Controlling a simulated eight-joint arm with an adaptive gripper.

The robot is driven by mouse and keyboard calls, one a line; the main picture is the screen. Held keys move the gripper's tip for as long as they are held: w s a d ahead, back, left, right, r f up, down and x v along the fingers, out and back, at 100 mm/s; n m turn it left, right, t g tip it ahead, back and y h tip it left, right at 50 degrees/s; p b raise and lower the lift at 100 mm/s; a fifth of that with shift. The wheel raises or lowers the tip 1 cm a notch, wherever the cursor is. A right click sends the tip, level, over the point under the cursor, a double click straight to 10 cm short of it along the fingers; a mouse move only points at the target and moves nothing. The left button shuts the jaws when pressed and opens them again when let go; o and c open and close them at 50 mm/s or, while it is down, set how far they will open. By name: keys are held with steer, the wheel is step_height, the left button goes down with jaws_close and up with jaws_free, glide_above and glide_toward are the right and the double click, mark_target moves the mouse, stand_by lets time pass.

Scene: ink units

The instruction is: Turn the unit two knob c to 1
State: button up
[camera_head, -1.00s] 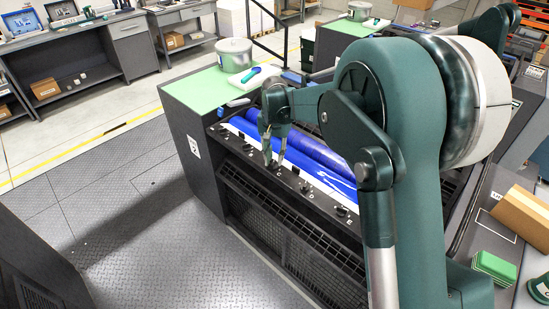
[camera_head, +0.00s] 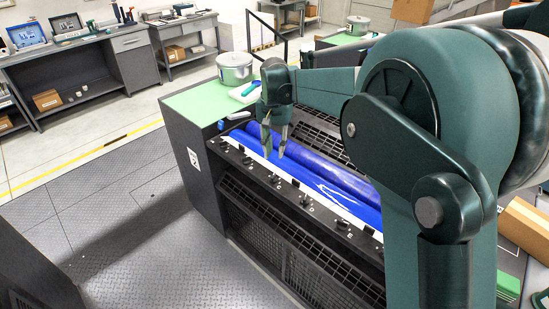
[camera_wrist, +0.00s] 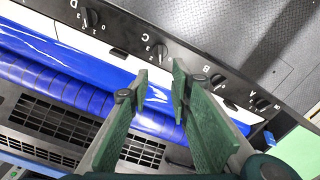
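Knob C (camera_wrist: 161,51) is a small black knob on the black front panel, beside its white letter and small numbers. In the wrist view it lies just beyond my fingertips; its exact setting is too small to read. In the head view knob C (camera_head: 275,179) sits in the row along the panel's edge. My gripper (camera_wrist: 160,80) is open and empty, its two green fingers apart. In the head view my gripper (camera_head: 273,154) points down over the blue roller's near side, apart from the knob.
Knob B (camera_wrist: 217,80), knob A (camera_wrist: 262,105) and knob D (camera_wrist: 92,17) flank it on the panel. Blue rollers (camera_head: 310,165) and a dark grille lie behind the row. A pot (camera_head: 234,68) stands on the green top. Floor in front is clear.

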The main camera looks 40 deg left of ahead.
steer(key=shift+r, duration=0.7)
steer(key=w+d+r+m+t+y+b, duration=0.1)
steer(key=w+d+r, duration=0.3)
steer(key=d, duration=0.6)
steer(key=w+d+r, duration=0.3)
steer(key=d+r, duration=0.1)
steer(key=d, duration=0.6)
steer(key=d+r+m+t+b, duration=0.1)
steer(key=d+r, duration=0.1)
steer(key=d, duration=1)
steer(key=d+r+t, duration=0.1)
steer(key=d+r, duration=0.2)
steer(key=d, duration=0.9)
steer(key=s+d+f+m+t+b, duration=0.1)
steer(key=s+d, duration=0.3)
steer(key=d, duration=0.6)
steer(key=s+d+f+m+t, duration=0.1)
steer(key=s+d, duration=0.4)
steer(key=d, duration=0.6)
steer(key=s+d+f+t, duration=0.1)
steer(key=s+d+f, duration=0.3)
steer(key=d, duration=0.3)
steer(key=s+d+f+m+t+h+b, duration=0.1)
steer(key=s+d+f, duration=0.3)
steer(key=s+d, duration=0.2)
steer(key=shift+s+d+f, duration=0.2)
steer(key=shift+s+d, duration=0.2)
steer(key=shift+s, duration=0.4)
